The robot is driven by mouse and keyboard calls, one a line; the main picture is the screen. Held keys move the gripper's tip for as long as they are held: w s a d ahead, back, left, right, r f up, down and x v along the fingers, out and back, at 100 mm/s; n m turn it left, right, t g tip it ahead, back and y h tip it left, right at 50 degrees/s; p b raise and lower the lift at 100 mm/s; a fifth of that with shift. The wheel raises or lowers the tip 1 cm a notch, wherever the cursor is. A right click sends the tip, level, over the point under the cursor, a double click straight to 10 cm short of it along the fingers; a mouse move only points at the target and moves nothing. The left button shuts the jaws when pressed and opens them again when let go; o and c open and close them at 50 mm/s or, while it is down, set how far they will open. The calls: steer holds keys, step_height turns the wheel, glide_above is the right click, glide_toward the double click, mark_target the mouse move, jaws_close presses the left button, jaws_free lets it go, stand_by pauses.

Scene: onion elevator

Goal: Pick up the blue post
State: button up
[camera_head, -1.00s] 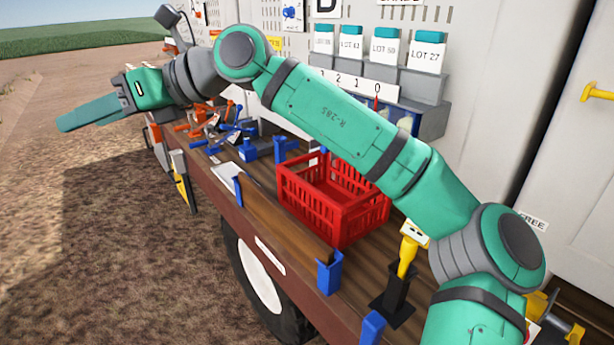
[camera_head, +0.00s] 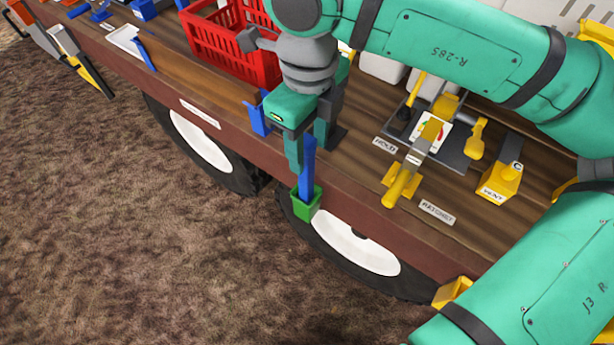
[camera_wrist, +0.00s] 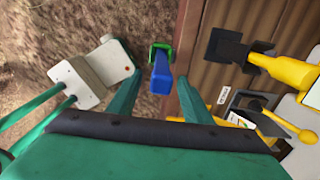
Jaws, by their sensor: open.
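A blue post (camera_head: 308,172) stands in a green socket (camera_head: 306,205) on the front side of the trailer deck. My gripper (camera_head: 307,157) points down over it from above, with its fingers apart. In the wrist view, the blue post (camera_wrist: 161,78) lies between the two open fingers of my gripper (camera_wrist: 158,82), with gaps visible on both sides. The green socket (camera_wrist: 160,47) shows past the post's far end. I cannot tell exactly how deep the post reaches between the fingers.
A red crate (camera_head: 228,42) stands on the deck behind my wrist. Another blue piece (camera_head: 258,119) sits at the deck edge left of my gripper. A yellow-handled ratchet (camera_head: 425,140) and a yellow vent block (camera_head: 500,182) lie to the right. Open ground is in front.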

mark_target(306, 169)
steer(key=shift+w+a+f, duration=0.1)
steer(key=shift+a+f, duration=0.05)
steer(key=shift+f, duration=1.8)
steer(key=shift+w+a+f, duration=0.1)
steer(key=shift+f, duration=1.85)
steer(key=shift+c, duration=0.3)
jaws_close()
steer(key=shift+r, duration=0.1)
